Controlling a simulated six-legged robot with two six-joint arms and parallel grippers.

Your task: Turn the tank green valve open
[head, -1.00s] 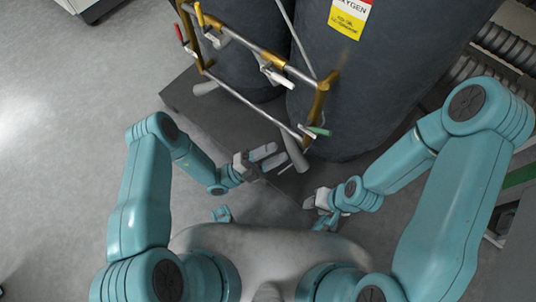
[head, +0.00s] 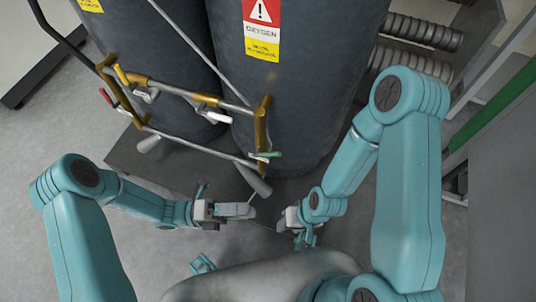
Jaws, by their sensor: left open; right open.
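The green valve (head: 267,155) is a small green handle at the lower right corner of the brass and steel pipe frame (head: 205,98), in front of the right dark tank (head: 300,95) with its oxygen label. My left gripper (head: 240,210) is open and empty, below and left of the valve, apart from it. My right gripper (head: 288,220) is open and empty, below and slightly right of the valve, also apart from it. A grey cone-shaped part (head: 253,180) hangs from the pipe frame between the valve and my grippers.
A red handle (head: 106,97) is on the frame's left side and a white one (head: 214,117) near its middle. The tanks stand on a dark platform (head: 135,157). Ribbed hoses (head: 420,32) and a grey cabinet (head: 502,190) are at the right.

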